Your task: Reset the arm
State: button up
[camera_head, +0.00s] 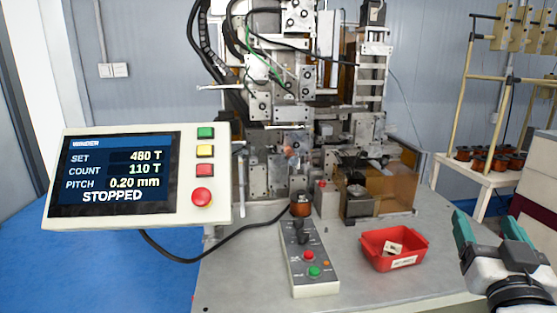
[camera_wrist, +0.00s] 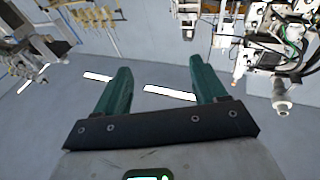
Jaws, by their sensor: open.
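The coil winder (camera_head: 290,110) stands at the back of the grey table (camera_head: 235,270). Part of the machine also shows at the upper right of the wrist view (camera_wrist: 287,50).
The winder's display panel (camera_head: 115,180) reads STOPPED, count 110 T, set 480 T. A control box (camera_head: 308,258) with red and green buttons lies on the table. A red bin (camera_head: 394,249) holds a small pale item. A rack with several spools (camera_head: 487,155) stands at right.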

jog(key=s+a+f+g+y, duration=0.2)
jog(key=s+f+g, duration=0.1)
jog(key=f, duration=0.6)
jog(key=s+a+f+n+g+y, duration=0.1)
jog(key=s+f+g, duration=0.2)
jog(key=f, duration=0.7)
jog(key=s+a+f+g+y, duration=0.2)
jog(key=f+g, duration=0.1)
jog(key=f, duration=0.6)
jog(key=s+a+f+n+g+y, duration=0.1)
jog(key=s+f+g, duration=0.3)
jog(key=s, duration=0.5)
jog(key=s+a+f+n+g+y, duration=0.1)
jog(key=s+f+g, duration=0.3)
jog(key=s+f, duration=0.5)
jog(key=shift+s+a+f+n, duration=0.2)
jog(key=shift+s+a+n, duration=0.25)
jog(key=shift+a, duration=0.35)
